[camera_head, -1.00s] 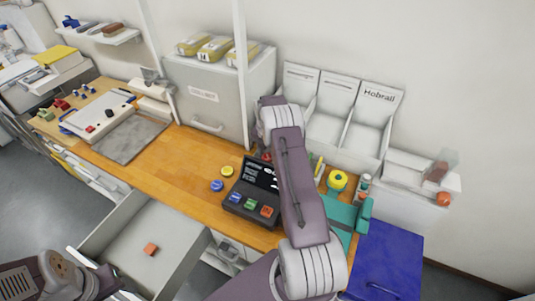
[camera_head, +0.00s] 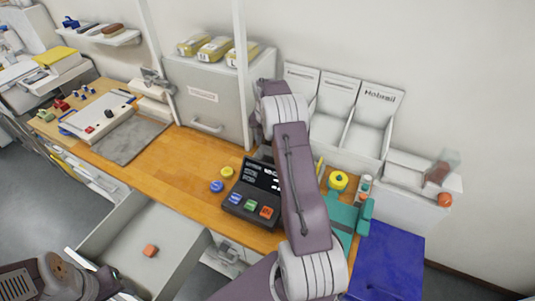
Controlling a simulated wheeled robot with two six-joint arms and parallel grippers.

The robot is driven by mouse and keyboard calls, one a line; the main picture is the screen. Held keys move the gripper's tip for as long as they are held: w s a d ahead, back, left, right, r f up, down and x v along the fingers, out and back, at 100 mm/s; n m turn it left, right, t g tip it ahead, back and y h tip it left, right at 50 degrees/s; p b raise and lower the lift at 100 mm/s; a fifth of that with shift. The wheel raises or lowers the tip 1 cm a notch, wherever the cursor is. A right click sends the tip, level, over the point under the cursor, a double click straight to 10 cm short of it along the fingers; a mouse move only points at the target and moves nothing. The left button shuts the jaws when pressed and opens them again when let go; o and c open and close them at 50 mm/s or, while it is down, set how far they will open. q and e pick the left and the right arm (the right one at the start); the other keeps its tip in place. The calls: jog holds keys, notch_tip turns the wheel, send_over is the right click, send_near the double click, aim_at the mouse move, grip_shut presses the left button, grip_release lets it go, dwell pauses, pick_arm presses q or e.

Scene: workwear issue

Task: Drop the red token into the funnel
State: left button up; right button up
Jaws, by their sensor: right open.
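I cannot make out a red token for certain. My right gripper (camera_head: 265,152) is open, over the bench behind the dark console, mostly hidden by my right arm. My left arm shows at the bottom left; its jaws cannot be made out clearly.
The dark console (camera_head: 252,196) has blue, green and red buttons. A grey cabinet (camera_head: 215,98) and white bins (camera_head: 333,128) stand along the back. The open drawer (camera_head: 180,262) juts out in front. The bench left of the discs is clear. A blue lid (camera_head: 385,262) is at right.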

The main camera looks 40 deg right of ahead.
notch_tip(320, 180, up, 5)
jog(key=s+a+m, duration=0.4)
jog(key=a+m, duration=0.2)
jog(key=a, duration=0.2)
jog(key=s+a+m, duration=0.3)
jog(key=a+m, duration=0.3)
jog(key=a, duration=0.2)
jog(key=s+a+f+m, duration=0.1)
jog(key=s+a+m, duration=0.3)
jog(key=s, duration=0.3)
jog(key=s+a+m+y, duration=0.1)
jog(key=s+a+m, duration=0.3)
jog(key=s+m, duration=0.3)
jog(key=shift+s+a+f+m+t, duration=0.3)
jog(key=shift+s+f, duration=0.05)
jog(key=shift+s, duration=0.25)
jog(key=shift+f+b, duration=0.4)
jog(key=shift+b, duration=0.05)
